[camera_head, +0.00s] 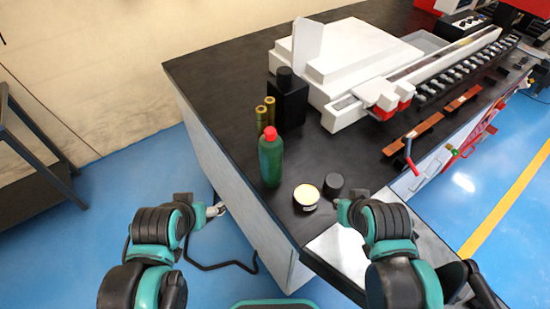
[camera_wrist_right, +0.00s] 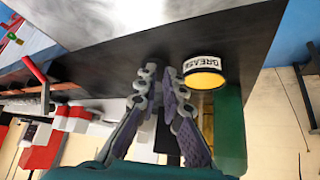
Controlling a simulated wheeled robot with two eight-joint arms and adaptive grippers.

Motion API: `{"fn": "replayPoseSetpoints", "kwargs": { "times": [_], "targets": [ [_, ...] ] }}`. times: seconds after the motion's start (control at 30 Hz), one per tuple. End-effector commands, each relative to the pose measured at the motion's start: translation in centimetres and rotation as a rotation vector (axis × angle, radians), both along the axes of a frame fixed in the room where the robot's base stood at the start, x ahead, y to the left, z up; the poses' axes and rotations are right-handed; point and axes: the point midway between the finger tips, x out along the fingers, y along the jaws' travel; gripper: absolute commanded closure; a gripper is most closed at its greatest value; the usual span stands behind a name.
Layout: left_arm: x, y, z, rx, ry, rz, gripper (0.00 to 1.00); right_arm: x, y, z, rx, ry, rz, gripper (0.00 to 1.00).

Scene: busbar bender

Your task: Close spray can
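A green bottle-like can (camera_head: 270,160) with a red top stands upright on the dark bench near its left edge. Its green side also shows in the right wrist view (camera_wrist_right: 230,128). A short black cylinder (camera_head: 333,183), perhaps a cap, stands to the right of a grease tin. My right gripper (camera_head: 342,207) is low over the bench, just in front of the black cylinder.
The grease tin (camera_head: 306,196) with a yellowish top stands close to my right gripper. Behind the green can are brass cylinders (camera_head: 266,115) and a black container (camera_head: 288,98). The white machine (camera_head: 345,70) fills the back. The far-left bench top is clear.

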Motion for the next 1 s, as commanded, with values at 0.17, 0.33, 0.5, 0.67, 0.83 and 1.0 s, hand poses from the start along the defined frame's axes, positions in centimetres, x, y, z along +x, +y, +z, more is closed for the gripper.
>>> {"fn": "replayPoseSetpoints", "kwargs": {
  "times": [0.17,0.33,0.5,0.67,0.83,1.0],
  "targets": [
    [0.0,0.0,0.1,0.000,0.000,0.000,0.25,0.1,0.0,0.1,-0.004,0.003,0.006,0.37],
    [0.0,0.0,1.1,0.000,0.000,0.000,0.25,0.9,0.0,1.2,-0.055,0.051,0.081,0.26],
    [0.0,0.0,3.2,0.000,0.000,0.000,0.25,2.8,-0.1,3.0,-0.164,0.160,0.270,0.26],
    [0.0,0.0,5.1,0.000,0.000,0.000,0.25,4.8,-0.1,4.0,-0.255,0.276,0.490,0.26],
    [0.0,0.0,7.0,0.000,0.000,0.000,0.25,7.0,-0.2,4.3,-0.326,0.389,0.736,0.26],
    [0.0,0.0,8.6,0.000,0.000,0.000,0.25,8.8,-0.3,3.9,-0.363,0.476,0.961,0.26]
  ]
}}
